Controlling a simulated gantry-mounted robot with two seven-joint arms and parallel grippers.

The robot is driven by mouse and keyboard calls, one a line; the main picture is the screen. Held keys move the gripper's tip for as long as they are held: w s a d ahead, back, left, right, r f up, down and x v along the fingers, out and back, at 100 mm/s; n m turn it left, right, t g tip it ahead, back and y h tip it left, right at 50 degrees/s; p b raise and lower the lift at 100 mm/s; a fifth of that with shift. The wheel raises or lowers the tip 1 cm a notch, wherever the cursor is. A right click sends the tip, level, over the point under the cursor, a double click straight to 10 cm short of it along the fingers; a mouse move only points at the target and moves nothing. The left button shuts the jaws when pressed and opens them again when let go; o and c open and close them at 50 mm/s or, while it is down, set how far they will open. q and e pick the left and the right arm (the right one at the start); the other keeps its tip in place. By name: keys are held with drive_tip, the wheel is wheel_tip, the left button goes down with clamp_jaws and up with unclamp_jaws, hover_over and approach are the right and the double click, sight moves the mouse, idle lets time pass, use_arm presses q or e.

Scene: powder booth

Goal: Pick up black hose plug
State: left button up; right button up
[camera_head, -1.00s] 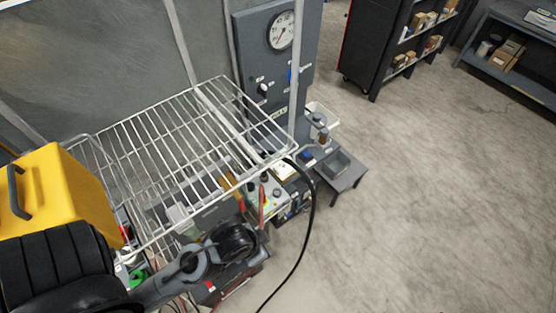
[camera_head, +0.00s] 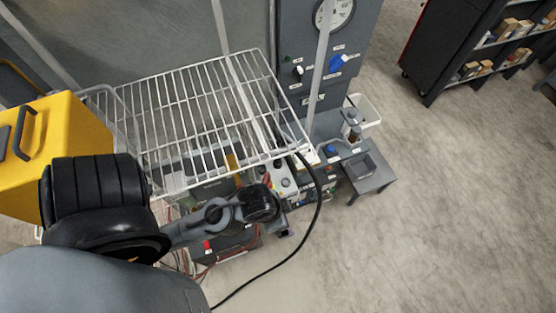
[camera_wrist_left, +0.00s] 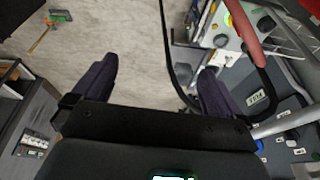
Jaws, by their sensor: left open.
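A black hose (camera_head: 318,195) hangs from the right end of the wire rack and curves down to the floor at the bottom. In the left wrist view, a black hose (camera_wrist_left: 166,45) passes down between the fingers, beyond them. I cannot pick out a separate black plug with certainty. My left gripper (camera_wrist_left: 158,80) is open and shows no object held. In the head view my left wrist is just left of the hose and below the rack, and its fingers are not clear. My right gripper is not in view.
The wire rack (camera_head: 205,120) overhangs equipment boxes. A gauge panel (camera_head: 315,70) stands behind it, with a small grey table (camera_head: 376,181) to the right. A yellow case (camera_head: 52,150) is at left. A red handle (camera_wrist_left: 245,35) is near the right finger.

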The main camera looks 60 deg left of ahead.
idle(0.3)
use_arm(q)
drive_tip(key=shift+w+a, duration=0.1)
drive_tip(key=shift+a, duration=0.05)
drive_tip(key=c, duration=0.9)
drive_tip(key=shift+o, duration=0.2)
drive_tip(key=shift+m, duration=0.3)
